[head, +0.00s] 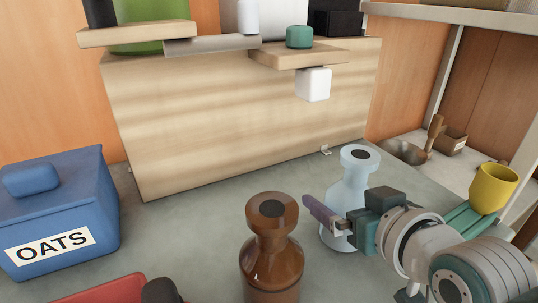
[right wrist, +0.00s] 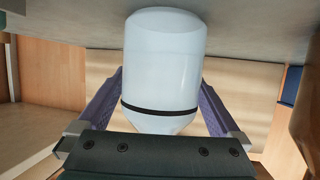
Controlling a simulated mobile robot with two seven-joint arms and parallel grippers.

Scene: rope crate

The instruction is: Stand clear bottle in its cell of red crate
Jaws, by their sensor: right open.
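The clear bottle (head: 350,196), pale and bluish with a dark-centred top, stands upright on the grey counter right of centre in the head view. My right gripper (head: 335,217) reaches it from the right with its fingers around the lower body. In the right wrist view the clear bottle (right wrist: 162,65) appears upside down between the two purple fingers of the open right gripper (right wrist: 161,88). I cannot tell whether either finger touches it. The red crate (head: 100,291) shows only a rim part at the bottom left; its cells are hidden. My left gripper is not in view.
A brown bottle (head: 271,250) stands close left of the clear bottle. A dark rounded top (head: 161,291) shows beside the crate rim. A blue OATS box (head: 62,215) stands left. A wooden panel with small shelves (head: 240,115) rises behind. A yellow cup (head: 493,188) is right.

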